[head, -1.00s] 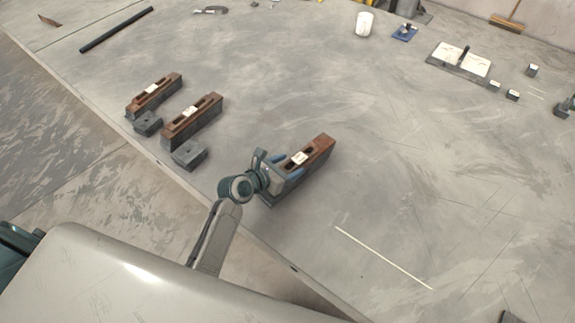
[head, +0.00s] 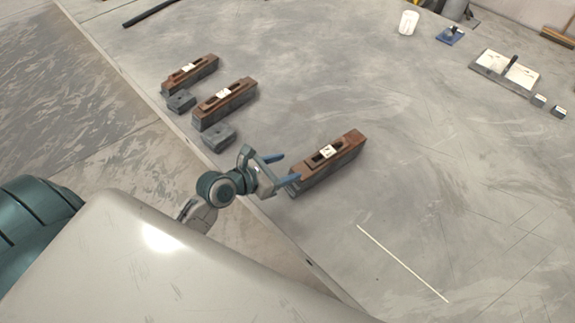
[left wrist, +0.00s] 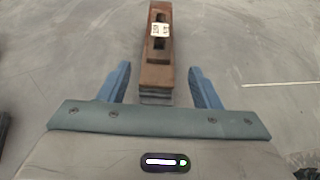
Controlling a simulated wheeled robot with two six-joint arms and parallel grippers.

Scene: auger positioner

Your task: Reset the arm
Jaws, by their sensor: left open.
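My left gripper (head: 281,171) is open and empty, with its blue fingers at the near end of the closest brown-topped block. This block (head: 343,150) has a dark slot and a white tag on top, over a grey base. In the left wrist view the block (left wrist: 158,62) lies ahead, its near end close to the gap between the fingertips (left wrist: 157,80). My left arm reaches over the table's near edge. My right gripper is not in view.
Two similar brown-topped blocks (head: 238,103) (head: 203,74) stand to the left, with small grey blocks (head: 219,139) (head: 181,101) before them. A white cup (head: 408,22), a blue item (head: 450,36) and a white-topped plate (head: 491,70) lie farther back. The table's middle is clear.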

